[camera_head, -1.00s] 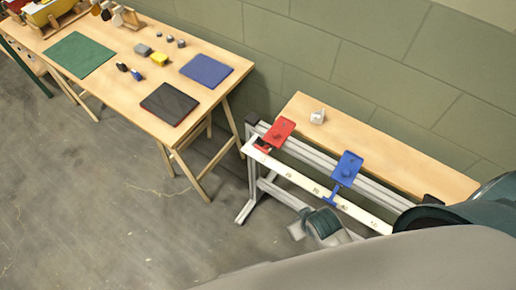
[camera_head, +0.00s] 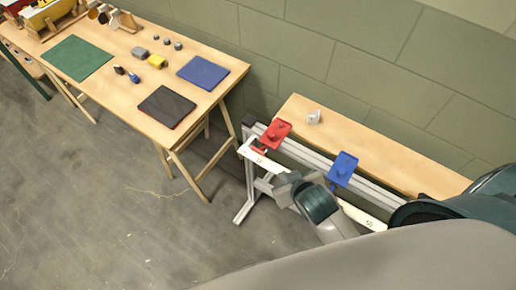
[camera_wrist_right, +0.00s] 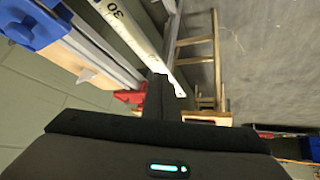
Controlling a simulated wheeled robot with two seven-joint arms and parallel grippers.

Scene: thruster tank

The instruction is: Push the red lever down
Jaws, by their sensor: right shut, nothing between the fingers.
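The red lever (camera_head: 275,134) is a flat red plate with a small knob, at the left end of a metal frame with a white scale strip (camera_head: 262,161). In the wrist view a bit of red (camera_wrist_right: 130,97) shows beside my fingers, partly hidden by them. My right gripper (camera_head: 283,187) is shut and empty, in front of the frame, below and slightly right of the red lever in the head view. It also shows in the wrist view (camera_wrist_right: 157,88). I see no contact with the lever. My left gripper is not in view.
A blue lever (camera_head: 343,168) sits right of the red one on the frame. A wooden bench (camera_head: 380,147) with a small white object (camera_head: 313,117) runs behind, against the wall. A wooden table (camera_head: 122,105) with mats and small blocks stands to the left.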

